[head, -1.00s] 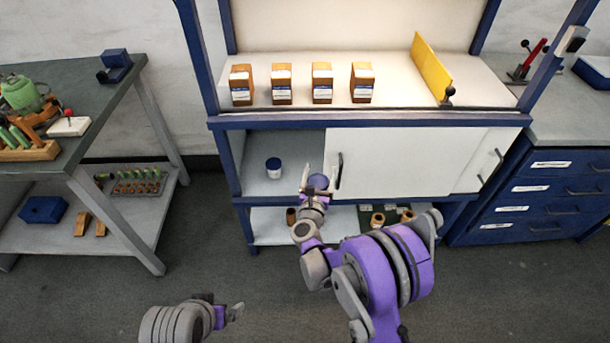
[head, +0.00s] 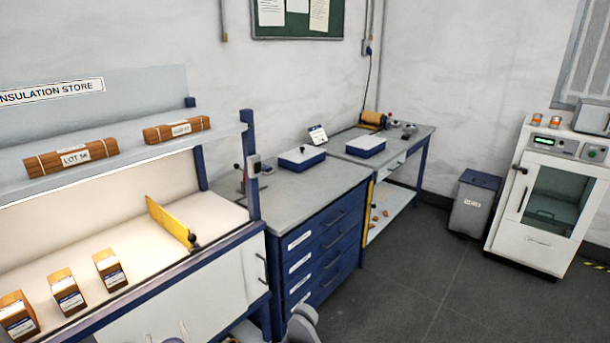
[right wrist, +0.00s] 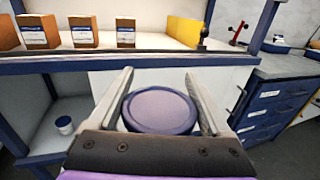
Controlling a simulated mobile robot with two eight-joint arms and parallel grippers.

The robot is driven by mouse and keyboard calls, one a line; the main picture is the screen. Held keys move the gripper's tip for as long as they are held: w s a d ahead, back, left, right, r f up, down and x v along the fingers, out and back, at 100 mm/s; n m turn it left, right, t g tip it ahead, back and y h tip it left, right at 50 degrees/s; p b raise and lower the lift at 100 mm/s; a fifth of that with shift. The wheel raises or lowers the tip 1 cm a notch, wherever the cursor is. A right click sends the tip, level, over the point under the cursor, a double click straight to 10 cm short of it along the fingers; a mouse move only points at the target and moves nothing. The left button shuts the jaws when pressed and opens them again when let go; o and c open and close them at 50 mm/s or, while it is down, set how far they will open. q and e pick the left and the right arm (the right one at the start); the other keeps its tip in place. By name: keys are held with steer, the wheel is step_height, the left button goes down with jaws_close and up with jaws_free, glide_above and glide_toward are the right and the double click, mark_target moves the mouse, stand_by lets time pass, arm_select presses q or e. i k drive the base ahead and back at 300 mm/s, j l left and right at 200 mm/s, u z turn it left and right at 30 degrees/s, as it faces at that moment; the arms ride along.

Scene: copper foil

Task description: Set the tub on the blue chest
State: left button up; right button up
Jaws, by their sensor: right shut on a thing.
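My right gripper (right wrist: 165,100) is shut on a tub with a round dark blue lid (right wrist: 160,110), its fingers along both sides of it. In the head view only the fingertips of this gripper (head: 167,335) show at the bottom edge, in front of the white cabinet door. The blue chest (head: 325,245), with labelled drawers and a grey top (head: 295,200), stands right of the cabinet. It also shows at the right of the right wrist view (right wrist: 262,118). My left gripper is out of view.
On the chest top are a blue-and-white box (head: 302,158) at the back and a small stand with a red handle (right wrist: 236,32) at the left; the front is clear. A post (head: 251,165) and yellow guard (head: 170,222) stand left. Dark floor lies open at right.

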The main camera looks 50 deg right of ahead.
mark_target(316, 186)
steer(key=i+l, duration=0.15)
steer(key=l, duration=0.5)
steer(key=i+l, duration=0.15)
steer(key=l, duration=0.45)
steer(key=i+l, duration=0.15)
steer(key=l, duration=0.5)
steer(key=i+l, duration=0.15)
steer(key=l, duration=0.45)
steer(key=i+l, duration=0.15)
steer(key=l, duration=0.5)
steer(key=i+l, duration=0.15)
steer(key=l, duration=0.45)
steer(key=i+l, duration=0.15)
steer(key=l, duration=0.5)
steer(key=i+l, duration=0.15)
steer(key=l, duration=0.5)
steer(key=z, duration=0.05)
